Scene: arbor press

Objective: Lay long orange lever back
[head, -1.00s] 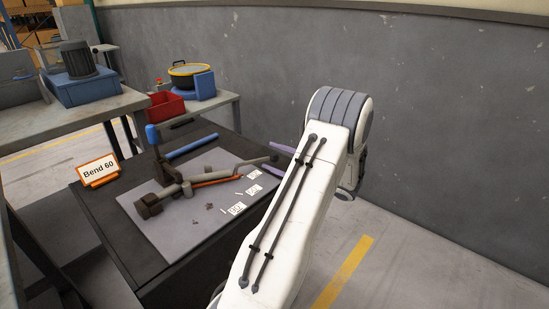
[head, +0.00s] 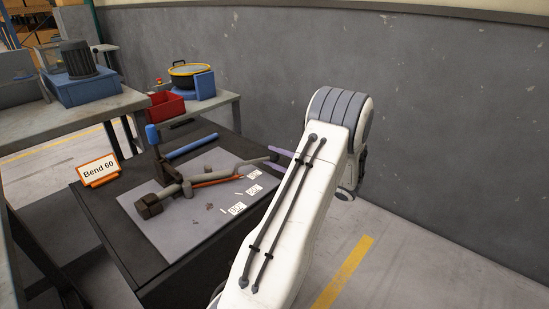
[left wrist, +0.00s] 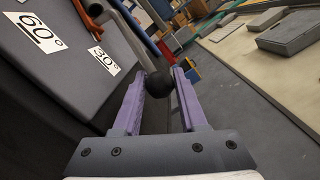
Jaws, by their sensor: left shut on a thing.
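The bending tool (head: 149,205) lies on a grey plate on the dark bench. An orange strip (head: 218,179) runs right from its middle, beside a grey bar that reaches toward my left gripper (head: 284,153). In the left wrist view, my left gripper (left wrist: 160,85) has its purple fingers around a black ball knob (left wrist: 160,83), shut on it. A bit of orange (left wrist: 95,9) shows at the top of that view. My white left arm hides part of the gripper in the head view. My right gripper is out of view.
Number cards (head: 254,190) lie at the plate's right. A "Bend 60" sign (head: 98,170) stands at the bench's left edge. A grey wall (head: 440,110) bounds the right.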

